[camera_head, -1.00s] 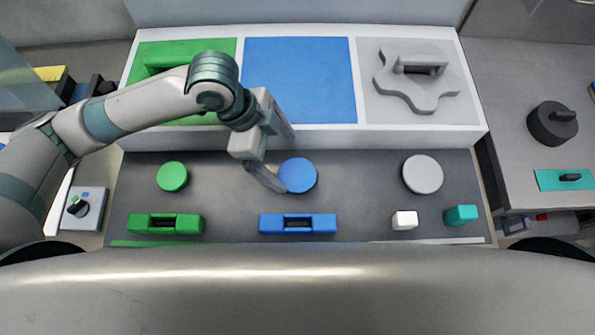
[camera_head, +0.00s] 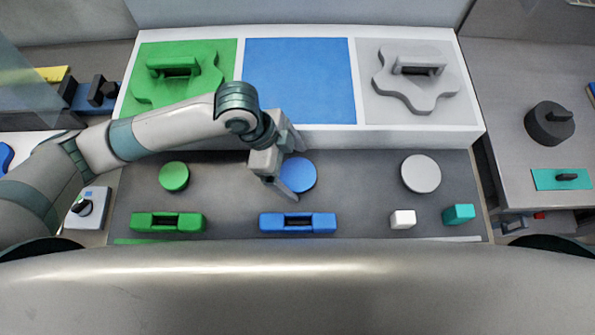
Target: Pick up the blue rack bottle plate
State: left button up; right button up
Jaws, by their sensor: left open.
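My left gripper (camera_head: 287,168) is open and empty. It hangs over the blue disc (camera_head: 299,175) on the dark grey work surface, one finger overlapping the disc's left side; I cannot tell if they touch. A blue block with a recessed grip (camera_head: 298,222) lies in front of the disc, apart from the gripper. The blue square panel (camera_head: 300,80) behind is bare. A blue piece (camera_head: 5,156) is cut off at the left edge. Which blue thing is the rack bottle plate is not clear. My right gripper is not in view.
A green lobed plate with a handle (camera_head: 187,76) and a grey one (camera_head: 417,85) sit on the white-framed rack (camera_head: 400,136). A green disc (camera_head: 174,177), grey disc (camera_head: 421,174), green block (camera_head: 168,222), white cube (camera_head: 403,219) and teal cube (camera_head: 458,214) stand around.

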pick_arm(q)
jog(key=shift+x, duration=0.85)
jog(key=c, duration=1.2)
jog(key=shift+o, duration=0.2)
jog(key=shift+r, duration=0.15)
